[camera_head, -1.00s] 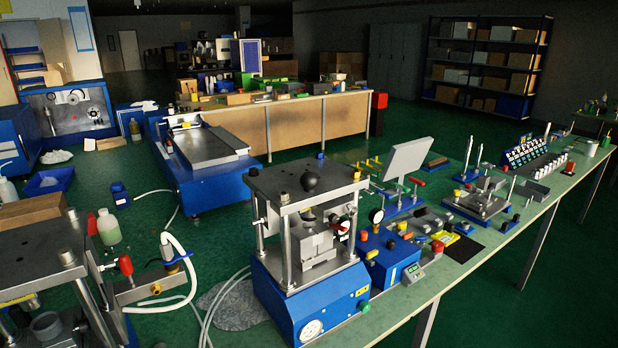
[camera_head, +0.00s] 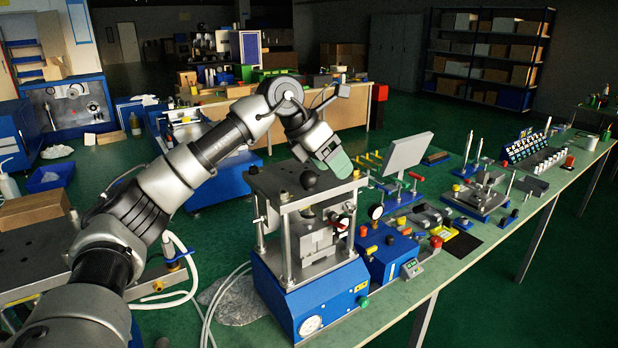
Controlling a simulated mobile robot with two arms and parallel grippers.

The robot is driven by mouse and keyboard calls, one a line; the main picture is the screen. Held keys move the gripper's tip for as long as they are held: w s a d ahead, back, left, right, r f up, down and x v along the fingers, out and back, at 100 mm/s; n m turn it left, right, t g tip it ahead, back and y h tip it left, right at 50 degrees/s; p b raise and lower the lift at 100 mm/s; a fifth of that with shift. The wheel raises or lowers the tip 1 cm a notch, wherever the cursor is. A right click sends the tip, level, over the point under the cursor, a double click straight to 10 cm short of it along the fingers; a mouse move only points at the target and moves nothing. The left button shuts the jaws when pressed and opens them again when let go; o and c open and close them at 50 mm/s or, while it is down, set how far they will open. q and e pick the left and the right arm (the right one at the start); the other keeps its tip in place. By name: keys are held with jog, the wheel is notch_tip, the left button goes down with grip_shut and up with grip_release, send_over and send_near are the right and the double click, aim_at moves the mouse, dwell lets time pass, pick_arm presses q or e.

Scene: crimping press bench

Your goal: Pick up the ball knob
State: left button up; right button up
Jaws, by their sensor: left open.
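The ball knob (camera_head: 309,180) is a black sphere on the top plate of the crimping press (camera_head: 270,186), a blue-based machine with steel posts. My left arm comes in from the left and arches over the bench. My left gripper (camera_head: 337,163) hangs just above and to the right of the knob in the picture, with a pale green pad facing the camera. The gripper is open and appears apart from the knob, with nothing seen in it. The far finger is largely hidden. My right gripper is out of view.
Right of the press stand a blue gauge box (camera_head: 388,258) and a grey flat panel (camera_head: 408,152). Fixtures and small parts line the bench (camera_head: 450,270) farther right. A blue machine stands behind my arm. White hoses hang left of the press.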

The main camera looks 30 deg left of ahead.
aim_at(306, 172)
pick_arm(q)
jog(key=s+a+r+n+y, duration=0.1)
jog(key=s+a+r+y, duration=0.3)
jog(key=a, duration=0.4)
jog(key=x, duration=0.2)
jog(key=w+p+x, duration=0.1)
jog(key=x, duration=0.2)
jog(key=shift+r, duration=0.15)
jog(key=x, duration=0.1)
jog(key=p+x, duration=0.1)
jog(key=x, duration=0.1)
jog(key=p+x, duration=0.1)
jog(key=x, duration=0.1)
jog(key=shift+d+r, duration=0.1)
jog(key=shift+d, duration=0.15)
jog(key=shift+f, duration=0.2)
jog(key=c, duration=1)
jog(key=shift+r, duration=0.15)
